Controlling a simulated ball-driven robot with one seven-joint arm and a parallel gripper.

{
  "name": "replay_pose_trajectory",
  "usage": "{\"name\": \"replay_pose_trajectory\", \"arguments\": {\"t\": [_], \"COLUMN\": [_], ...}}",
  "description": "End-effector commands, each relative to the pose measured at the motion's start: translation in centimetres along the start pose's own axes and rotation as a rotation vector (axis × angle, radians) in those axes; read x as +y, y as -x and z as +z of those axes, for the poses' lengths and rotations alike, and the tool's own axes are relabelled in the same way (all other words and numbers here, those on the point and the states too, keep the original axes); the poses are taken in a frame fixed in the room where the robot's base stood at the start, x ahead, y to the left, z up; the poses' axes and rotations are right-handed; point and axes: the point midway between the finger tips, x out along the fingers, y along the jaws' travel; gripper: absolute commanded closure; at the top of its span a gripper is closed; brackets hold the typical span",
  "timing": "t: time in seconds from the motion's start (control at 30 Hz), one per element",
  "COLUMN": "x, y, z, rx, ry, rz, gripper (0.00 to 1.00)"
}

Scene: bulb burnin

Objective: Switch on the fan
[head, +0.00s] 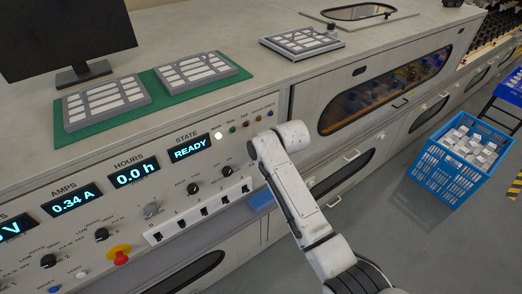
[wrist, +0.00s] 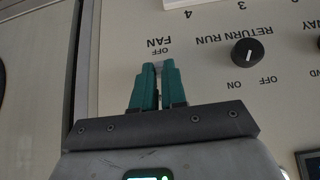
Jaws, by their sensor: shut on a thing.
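In the wrist view, the teal fingers of my gripper (wrist: 159,72) are closed around a small light-coloured fan switch (wrist: 159,65) on the panel. The printed label FAN, with OFF beside it, reads upside down just beyond the fingertips. Most of the switch is hidden between the fingers, so its position cannot be told. In the head view, my white arm reaches the right end of the control panel (head: 185,178) and hides the gripper and the switch.
A black RETURN RUN knob (wrist: 247,52) sits right of my fingers. The panel displays (head: 189,147) show READY, 0.0 h and 0.34 A. A red emergency button (head: 119,254) is at lower left. A blue crate (head: 432,170) stands on the floor at right.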

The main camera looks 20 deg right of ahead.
Motion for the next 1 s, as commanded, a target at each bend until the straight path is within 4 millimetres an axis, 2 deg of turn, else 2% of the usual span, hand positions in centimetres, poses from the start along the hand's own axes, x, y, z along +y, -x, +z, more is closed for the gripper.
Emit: {"name": "replay_pose_trajectory", "arguments": {"t": [0.3, 0.8, 0.83, 1.0], "x": [0.03, 0.02, 0.01, 0.01], "y": [0.14, 0.08, 0.07, 0.08], "z": [-0.59, -0.63, -0.63, -0.62], "rx": [-0.104, -0.118, -0.118, -0.118], "ry": [0.0, 0.0, 0.0, 0.0], "rz": [0.0, 0.0, 0.0, 0.0], "gripper": [1.0, 1.0, 0.86, 0.7]}}
